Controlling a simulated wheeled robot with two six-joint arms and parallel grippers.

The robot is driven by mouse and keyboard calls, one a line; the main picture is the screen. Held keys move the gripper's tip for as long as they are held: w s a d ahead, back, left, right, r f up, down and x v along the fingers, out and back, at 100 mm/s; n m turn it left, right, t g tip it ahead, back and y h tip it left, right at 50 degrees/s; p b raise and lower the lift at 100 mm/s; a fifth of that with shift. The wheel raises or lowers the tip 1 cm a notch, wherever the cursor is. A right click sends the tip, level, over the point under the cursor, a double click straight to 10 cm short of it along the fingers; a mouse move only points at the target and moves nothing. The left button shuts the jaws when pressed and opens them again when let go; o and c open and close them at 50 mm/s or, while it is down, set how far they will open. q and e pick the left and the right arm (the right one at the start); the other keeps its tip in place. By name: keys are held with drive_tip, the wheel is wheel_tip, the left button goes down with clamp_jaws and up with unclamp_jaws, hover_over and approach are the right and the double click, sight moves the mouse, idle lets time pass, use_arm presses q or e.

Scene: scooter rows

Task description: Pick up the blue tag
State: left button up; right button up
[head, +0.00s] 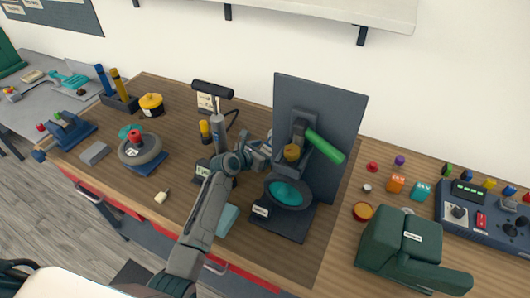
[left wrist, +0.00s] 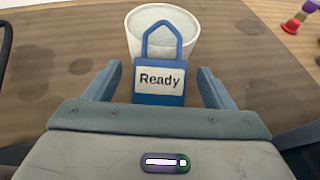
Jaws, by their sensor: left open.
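The blue tag (left wrist: 160,85) is shaped like a padlock, with a loop on top and a white label reading "Ready". It stands out in the left wrist view, facing the camera, between the two fingers of my left gripper (left wrist: 158,72). The fingers are apart, one on each side, with the tag not visibly gripped. A pale round cup (left wrist: 185,28) shows just behind the tag's loop. In the head view my left gripper (head: 262,150) is beside the dark stand; I cannot make out the tag there. My right gripper is not in view.
A dark upright panel (head: 335,110) with a green cylinder (head: 325,146) and a teal bowl (head: 287,193) stands right of my left gripper. A green machine (head: 400,240) and control box (head: 485,215) are further right. A wheel-like part (head: 140,150) lies left.

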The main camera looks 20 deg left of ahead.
use_arm(q)
drive_tip(key=shift+w+d+f, duration=0.3)
drive_tip(key=shift+w, duration=0.3)
drive_tip(key=shift+s, duration=0.1)
drive_tip(key=c, duration=1.1)
